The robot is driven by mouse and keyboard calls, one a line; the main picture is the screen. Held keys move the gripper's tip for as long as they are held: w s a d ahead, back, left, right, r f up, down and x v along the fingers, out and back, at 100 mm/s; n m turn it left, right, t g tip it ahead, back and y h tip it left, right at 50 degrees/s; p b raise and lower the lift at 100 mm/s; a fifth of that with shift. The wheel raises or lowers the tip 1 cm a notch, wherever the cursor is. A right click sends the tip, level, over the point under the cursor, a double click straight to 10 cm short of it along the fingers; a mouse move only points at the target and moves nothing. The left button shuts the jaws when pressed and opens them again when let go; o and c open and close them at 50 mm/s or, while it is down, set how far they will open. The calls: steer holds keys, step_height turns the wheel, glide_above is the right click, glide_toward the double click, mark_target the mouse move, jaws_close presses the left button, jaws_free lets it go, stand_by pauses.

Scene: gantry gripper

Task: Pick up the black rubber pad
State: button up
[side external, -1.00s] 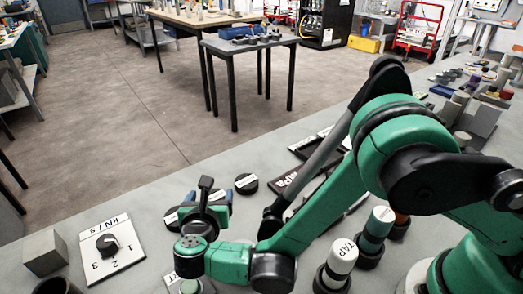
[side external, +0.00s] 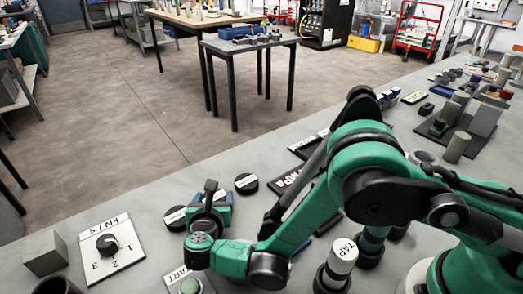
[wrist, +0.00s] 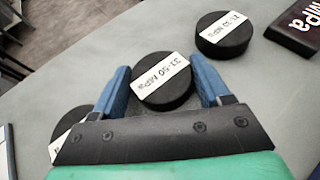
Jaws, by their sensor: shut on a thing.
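A black rubber pad (wrist: 162,88), a round disc with a white label that seems to read "37-50 MPa", sits between the two blue fingers of my gripper (wrist: 164,92) in the wrist view. The fingers are shut on its sides. I cannot tell whether it is clear of the bench. In the side view my gripper (side external: 213,212) is low over the bench and hides most of this pad. A second labelled pad (wrist: 224,40) lies to its upper right, also visible in the side view (side external: 246,184). A third pad (wrist: 70,128) is at the left, partly covered by my gripper.
A dark plate marked MPa (wrist: 297,24) lies behind the second pad. A dial plate (side external: 106,250) and a grey block (side external: 45,255) stand to the left. A white-topped TAP cylinder (side external: 342,257) stands near my arm. Bare bench (side external: 150,195) lies behind the dial plate.

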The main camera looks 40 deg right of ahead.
mark_target(216, 200)
steer(key=shift+r, duration=0.1)
step_height(216, 200, up, 20)
steer(key=s+d+r+m+g+h, duration=0.35)
steer(key=d+r, duration=0.25)
steer(key=d, duration=0.5)
steer(key=s+d+r+m+g+h, duration=0.35)
steer(key=s+d+m+g, duration=0.2)
steer(key=s+d, duration=0.6)
steer(key=shift+y, duration=0.5)
steer(key=f, duration=1.9)
steer(key=shift+d, duration=0.3)
steer(key=shift+r, duration=0.1)
